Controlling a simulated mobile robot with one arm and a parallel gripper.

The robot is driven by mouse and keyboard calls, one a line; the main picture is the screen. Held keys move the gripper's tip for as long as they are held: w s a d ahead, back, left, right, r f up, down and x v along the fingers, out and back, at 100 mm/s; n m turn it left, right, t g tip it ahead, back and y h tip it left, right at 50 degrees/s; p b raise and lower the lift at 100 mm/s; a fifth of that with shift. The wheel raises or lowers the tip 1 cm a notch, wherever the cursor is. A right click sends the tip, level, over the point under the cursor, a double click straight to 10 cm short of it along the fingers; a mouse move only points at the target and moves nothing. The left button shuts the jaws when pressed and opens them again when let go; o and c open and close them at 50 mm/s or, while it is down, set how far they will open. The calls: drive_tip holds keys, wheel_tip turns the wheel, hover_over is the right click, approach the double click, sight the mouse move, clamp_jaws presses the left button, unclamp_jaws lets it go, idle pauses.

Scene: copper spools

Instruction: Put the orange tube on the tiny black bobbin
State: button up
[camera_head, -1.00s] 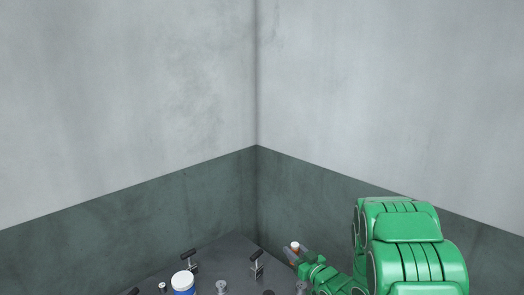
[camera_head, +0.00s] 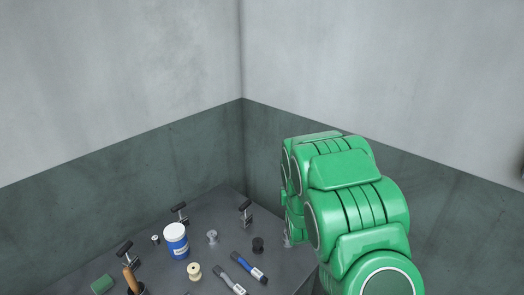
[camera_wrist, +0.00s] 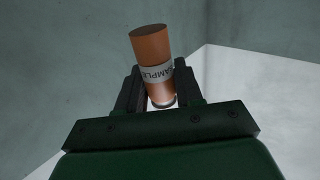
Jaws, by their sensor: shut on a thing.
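The orange tube (camera_wrist: 152,48), copper-coloured with a white SAMPLE label, is in the wrist view. My gripper (camera_wrist: 160,88) is shut on it around its lower part, and the tube leans slightly left in that picture. Only walls and a pale surface show behind it. In the head view my green arm hides the gripper and the tube. A small black bobbin (camera_head: 258,244) stands upright on the dark table (camera_head: 225,207), just left of my arm. Nothing is seen on top of it.
A grey spool (camera_head: 212,237), a cream spool (camera_head: 194,272) and a blue-and-white jar (camera_head: 175,241) stand left of the bobbin. Two marker-like tools (camera_head: 248,267) lie in front of it. A black-handled clamp (camera_head: 245,214) is behind it. The room's walls meet beyond the table.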

drive_tip(key=shift+a+f+n+y, duration=0.3)
drive_tip(key=shift+f+n+y, duration=0.25)
drive_tip(key=shift+y, duration=0.35)
drive_tip(key=s+a+f+n+g+y, duration=0.1)
drive_tip(key=s+f+n+g+y, duration=0.1)
drive_tip(key=s+n+g+y, duration=0.2)
drive_tip(key=s+a+f+n+g+y, duration=0.2)
drive_tip(key=s+n+g+y, duration=0.3)
drive_tip(key=s+y, duration=0.5)
drive_tip(key=s+n, duration=0.2)
drive_tip(key=s, duration=0.5)
drive_tip(key=shift+s+a+f+g, duration=0.25)
drive_tip(key=shift+a+f+g, duration=0.05)
drive_tip(key=shift+f, duration=0.1)
drive_tip(key=shift+f, duration=0.1)
drive_tip(key=shift+f, duration=4.75)
drive_tip(key=shift+f, duration=0.1)
drive_tip(key=o, duration=1.1)
